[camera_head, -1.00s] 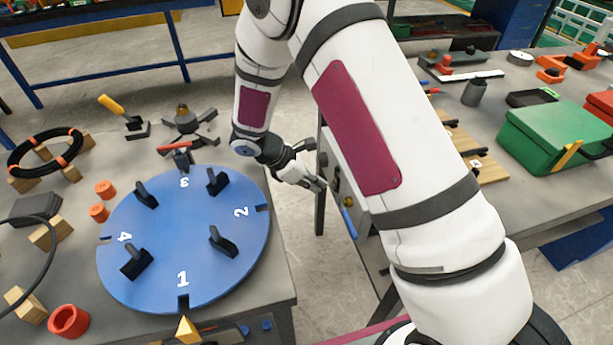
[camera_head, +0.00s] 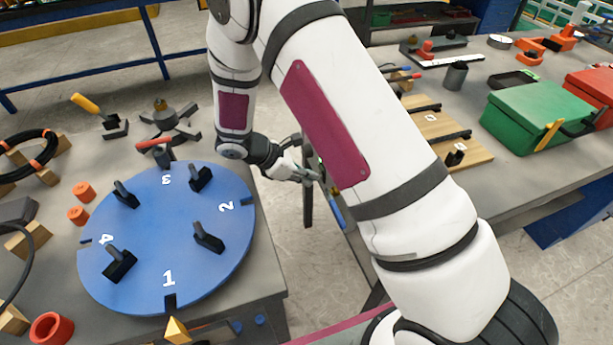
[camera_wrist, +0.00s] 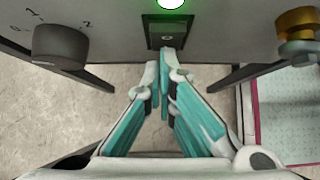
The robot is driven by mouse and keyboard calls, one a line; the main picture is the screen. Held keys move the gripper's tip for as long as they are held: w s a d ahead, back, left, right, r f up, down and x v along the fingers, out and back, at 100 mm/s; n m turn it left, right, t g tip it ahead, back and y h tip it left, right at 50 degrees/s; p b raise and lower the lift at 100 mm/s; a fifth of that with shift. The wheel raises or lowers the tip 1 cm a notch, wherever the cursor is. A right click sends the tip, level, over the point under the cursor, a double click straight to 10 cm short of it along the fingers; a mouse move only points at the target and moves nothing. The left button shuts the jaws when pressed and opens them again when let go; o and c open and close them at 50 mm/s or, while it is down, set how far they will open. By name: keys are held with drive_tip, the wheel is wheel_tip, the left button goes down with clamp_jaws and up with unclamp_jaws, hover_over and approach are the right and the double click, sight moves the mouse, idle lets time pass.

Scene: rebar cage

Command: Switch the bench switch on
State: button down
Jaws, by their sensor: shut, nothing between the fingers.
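The bench switch (camera_wrist: 167,32) is a dark rectangular rocker with a small round mark, set in the grey bench front in the wrist view. A bright green lamp (camera_wrist: 172,3) glows just above it, cut by the top edge. My gripper (camera_wrist: 163,62) is shut and empty, its teal-padded fingertips together just below the switch. I cannot tell whether they touch it. In the head view my gripper (camera_head: 308,176) is beside the right bench's front, and my arm hides the switch.
A dark rotary knob (camera_wrist: 60,44) is left of the switch and a brass-coloured knob (camera_wrist: 296,24) right of it. A blue numbered disc (camera_head: 165,240) with black upright parts lies on the left table. A green box (camera_head: 540,118) stands on the right bench. Floor shows between.

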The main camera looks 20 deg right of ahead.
drive_tip(key=shift+r+p, duration=0.5)
drive_tip(key=shift+r, duration=0.3)
